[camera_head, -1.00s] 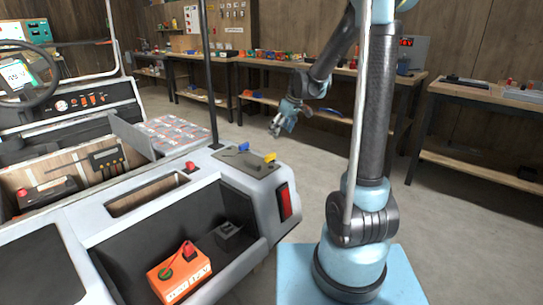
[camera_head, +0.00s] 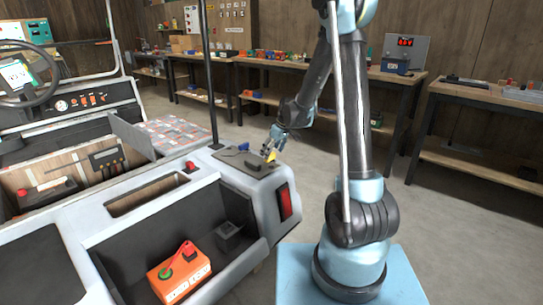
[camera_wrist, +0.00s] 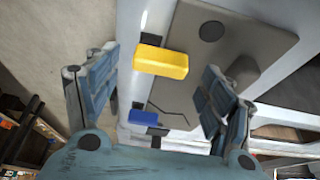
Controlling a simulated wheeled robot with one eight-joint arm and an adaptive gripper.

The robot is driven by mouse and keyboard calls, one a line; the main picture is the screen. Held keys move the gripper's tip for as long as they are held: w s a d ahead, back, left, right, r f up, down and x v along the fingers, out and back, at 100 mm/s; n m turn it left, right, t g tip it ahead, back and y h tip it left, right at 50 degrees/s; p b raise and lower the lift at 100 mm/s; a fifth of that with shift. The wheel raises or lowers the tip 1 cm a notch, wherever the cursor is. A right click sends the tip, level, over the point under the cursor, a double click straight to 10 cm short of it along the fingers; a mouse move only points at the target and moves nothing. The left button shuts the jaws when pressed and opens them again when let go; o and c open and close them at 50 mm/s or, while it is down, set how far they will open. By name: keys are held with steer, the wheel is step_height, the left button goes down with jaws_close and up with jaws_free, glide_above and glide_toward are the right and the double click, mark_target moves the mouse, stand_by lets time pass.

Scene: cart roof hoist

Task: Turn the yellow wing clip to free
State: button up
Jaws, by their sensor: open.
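The yellow wing clip (camera_wrist: 160,62) shows in the wrist view as a yellow bar lying crosswise near the edge of a grey plate (camera_wrist: 208,62). In the head view the yellow clip (camera_head: 271,156) is on the cart's rear corner, partly hidden by my gripper. A blue clip (camera_wrist: 143,117) sits nearer in the wrist view, and also shows in the head view (camera_head: 243,147). My gripper (camera_head: 269,149) is open and empty. In the wrist view its fingers stand to the left and right, with the yellow clip between and beyond them, apart from both.
A dark knob (camera_wrist: 243,70) rises from the plate close to the right finger. The cart's roof post (camera_head: 209,75) stands left of my gripper. An orange battery box (camera_head: 181,277) lies in the cart's rear bay. Workbenches (camera_head: 330,67) line the wall behind.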

steer(key=shift+x, duration=1.05)
steer(key=c, duration=1.1)
